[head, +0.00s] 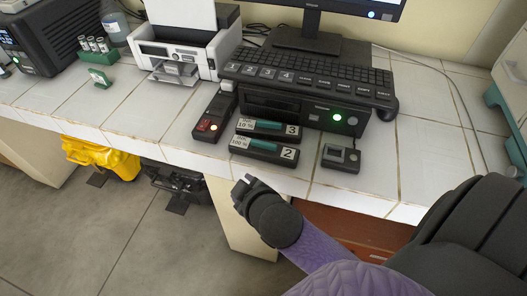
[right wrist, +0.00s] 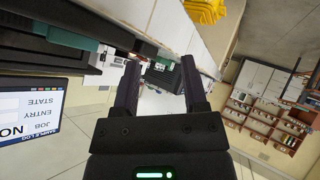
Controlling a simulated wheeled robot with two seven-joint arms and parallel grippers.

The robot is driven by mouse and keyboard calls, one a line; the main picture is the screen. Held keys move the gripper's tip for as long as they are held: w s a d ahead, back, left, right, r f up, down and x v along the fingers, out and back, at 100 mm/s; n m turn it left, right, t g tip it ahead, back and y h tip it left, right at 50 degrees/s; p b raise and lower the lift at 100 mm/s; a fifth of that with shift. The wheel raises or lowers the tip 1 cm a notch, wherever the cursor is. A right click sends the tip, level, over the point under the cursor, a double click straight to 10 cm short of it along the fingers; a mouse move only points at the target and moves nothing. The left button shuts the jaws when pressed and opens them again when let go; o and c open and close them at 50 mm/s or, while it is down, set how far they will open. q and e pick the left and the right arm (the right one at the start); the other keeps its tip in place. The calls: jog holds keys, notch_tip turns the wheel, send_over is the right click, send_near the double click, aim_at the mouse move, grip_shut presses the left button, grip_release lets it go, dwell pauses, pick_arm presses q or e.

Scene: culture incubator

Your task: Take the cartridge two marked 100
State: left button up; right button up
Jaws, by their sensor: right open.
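Cartridge two (head: 263,151), a dark flat block with a teal strip, a "100 %" label and a white "2" tag, lies on the white tiled bench near its front edge. A similar cartridge (head: 268,130) marked "10 %" and "3" lies just behind it. My right gripper (head: 243,183) is in front of the bench edge, below and slightly left of cartridge two, apart from it. In the right wrist view my right gripper (right wrist: 160,62) has its fingers spread with nothing held between them. My left gripper is out of view.
A black device with a red switch (head: 208,125) stands left of the cartridges, and a small grey box (head: 340,158) right of them. Behind are a black unit with a green light (head: 300,108) and a keyboard (head: 310,78). The tiles at front right are clear.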

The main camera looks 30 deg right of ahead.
jog(key=w+a+r+n+t+y, duration=0.2)
jog(key=w+a+r+n+t, duration=0.15)
jog(key=r, duration=0.35)
jog(key=w+a+r+n+t+y, duration=0.25)
jog(key=w+r+n+t, duration=0.2)
jog(key=r, duration=0.25)
jog(key=a+r+n+g+y, duration=0.1)
jog(key=a+r+n+y, duration=0.4)
jog(key=n+y, duration=0.5)
jog(key=n+g+h, duration=1.4)
jog(key=n+g, duration=0.3)
jog(key=n, duration=0.3)
send_over(264, 143)
notch_tip(264, 143, down, 8)
jog(key=f, duration=0.1)
notch_tip(264, 143, down, 9)
jog(key=b, duration=0.3)
jog(key=shift+r, duration=0.15)
jog(key=shift+f, duration=0.25)
jog(key=shift+r, duration=0.1)
jog(key=shift+c, duration=0.3)
grip_shut()
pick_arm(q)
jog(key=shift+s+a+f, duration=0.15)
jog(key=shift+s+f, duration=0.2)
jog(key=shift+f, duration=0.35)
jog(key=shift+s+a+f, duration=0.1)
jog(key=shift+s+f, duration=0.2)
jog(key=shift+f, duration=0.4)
